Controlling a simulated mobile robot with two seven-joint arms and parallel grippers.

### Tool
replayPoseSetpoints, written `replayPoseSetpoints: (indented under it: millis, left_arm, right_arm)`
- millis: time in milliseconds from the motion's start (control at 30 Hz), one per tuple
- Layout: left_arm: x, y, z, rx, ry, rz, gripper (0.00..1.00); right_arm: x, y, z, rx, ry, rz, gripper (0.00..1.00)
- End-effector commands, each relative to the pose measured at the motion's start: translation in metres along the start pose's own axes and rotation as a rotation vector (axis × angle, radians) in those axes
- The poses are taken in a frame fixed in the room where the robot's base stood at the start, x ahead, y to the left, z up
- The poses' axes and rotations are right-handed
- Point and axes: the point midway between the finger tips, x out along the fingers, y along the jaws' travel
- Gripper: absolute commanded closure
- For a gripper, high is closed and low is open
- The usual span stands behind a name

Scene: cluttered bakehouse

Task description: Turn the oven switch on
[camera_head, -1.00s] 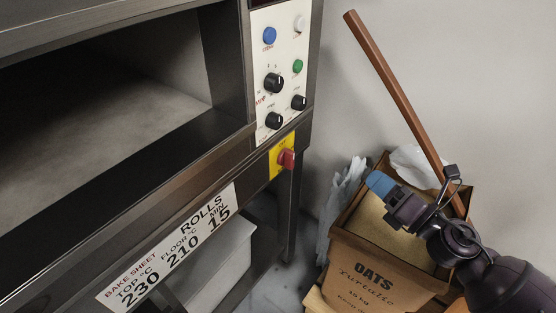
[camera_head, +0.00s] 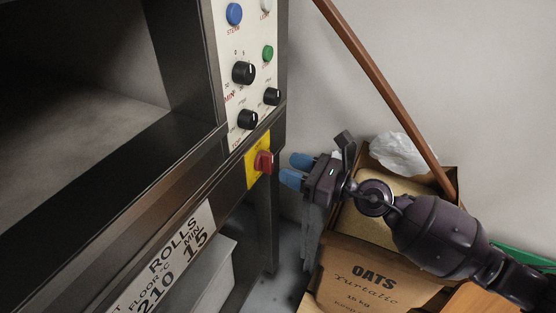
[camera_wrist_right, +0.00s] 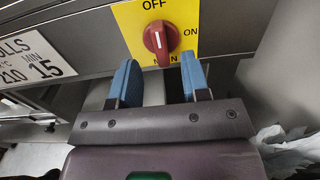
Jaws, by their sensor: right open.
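The oven switch is a red rotary knob (camera_head: 263,162) on a yellow plate (camera_head: 251,172) at the oven's lower right front corner. In the right wrist view the red knob (camera_wrist_right: 159,40) has its white mark pointing up towards OFF, with ON printed to its right on the yellow plate (camera_wrist_right: 128,17). My right gripper (camera_head: 289,170) is open, its two blue fingers pointing at the knob, just right of it and apart from it. In the right wrist view the fingers (camera_wrist_right: 158,80) are spread below the knob with nothing between them. My left gripper is not in view.
The oven's control panel (camera_head: 235,97) with black knobs and coloured buttons is above the switch. An oats box (camera_head: 365,277) stands under my right arm. A white bin (camera_head: 212,283) sits under the oven.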

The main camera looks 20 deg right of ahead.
Motion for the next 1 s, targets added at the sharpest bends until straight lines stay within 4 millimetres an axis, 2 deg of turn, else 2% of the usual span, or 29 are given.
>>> replayPoseSetpoints:
  millis: [100,300,700,900,1000]
  left_arm:
    - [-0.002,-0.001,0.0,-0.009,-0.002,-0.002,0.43]
    - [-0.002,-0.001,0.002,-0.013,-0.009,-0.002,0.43]
    - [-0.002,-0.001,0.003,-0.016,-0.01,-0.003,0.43]
    - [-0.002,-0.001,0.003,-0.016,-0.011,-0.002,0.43]
    - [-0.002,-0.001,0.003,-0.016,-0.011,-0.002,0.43]
  right_arm:
    - [0.019,0.0,0.003,-0.001,-0.003,0.0,0.57]
    - [0.038,0.0,-0.001,0.002,0.001,0.0,0.57]
    - [0.043,0.001,-0.003,0.003,0.003,0.0,0.57]
    - [0.043,0.0,-0.003,0.003,0.003,0.0,0.88]
    - [0.043,0.0,-0.003,0.003,0.003,0.0,1.0]
